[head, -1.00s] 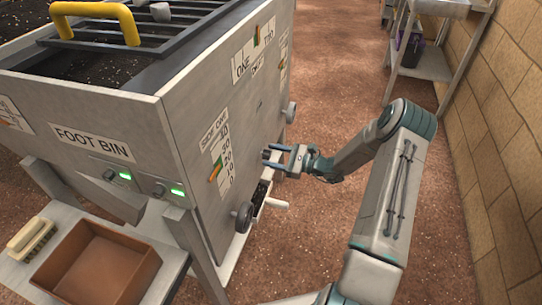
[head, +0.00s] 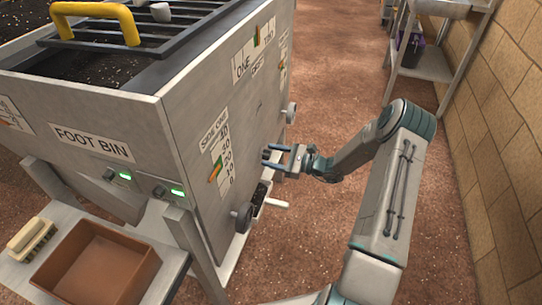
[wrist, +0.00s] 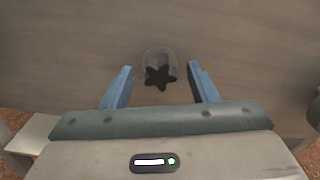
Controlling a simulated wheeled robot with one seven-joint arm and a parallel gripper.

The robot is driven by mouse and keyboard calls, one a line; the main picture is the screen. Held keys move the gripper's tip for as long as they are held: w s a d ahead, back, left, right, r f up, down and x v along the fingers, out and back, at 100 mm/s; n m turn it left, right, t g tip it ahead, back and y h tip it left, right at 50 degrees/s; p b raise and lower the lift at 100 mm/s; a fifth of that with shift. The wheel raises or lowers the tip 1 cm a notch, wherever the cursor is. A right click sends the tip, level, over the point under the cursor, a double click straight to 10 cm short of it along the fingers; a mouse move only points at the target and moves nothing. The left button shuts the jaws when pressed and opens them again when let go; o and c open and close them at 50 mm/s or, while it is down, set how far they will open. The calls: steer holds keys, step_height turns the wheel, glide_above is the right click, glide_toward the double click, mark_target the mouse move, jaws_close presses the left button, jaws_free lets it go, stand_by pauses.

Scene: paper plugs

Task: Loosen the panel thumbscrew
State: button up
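A dark star-shaped thumbscrew (wrist: 159,77) sits on a round grey boss on the metal side panel (wrist: 70,50), in the upper middle of the wrist view. My gripper (wrist: 159,69) is open, with one blue finger on each side of the thumbscrew and a visible gap on both sides. Nothing is held. In the head view my gripper (head: 273,157) is close against the side of the bin (head: 215,125). I cannot make out the thumbscrew there. I cannot tell whether the fingertips touch the panel.
A round knob (head: 242,217) and a white-handled lever (head: 276,203) stick out below my gripper. Another knob (head: 291,113) sits farther along the panel. A brown tray (head: 140,262) and a brush (head: 32,238) lie at lower left. A brick wall (head: 500,140) stands on the right.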

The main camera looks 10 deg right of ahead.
mark_target(270, 155)
steer(key=shift+d, duration=0.1)
stand_by(0.5)
steer(key=shift+v, duration=1.95)
steer(key=shift+p+v, duration=0.35)
steer(key=shift+v, duration=1.65)
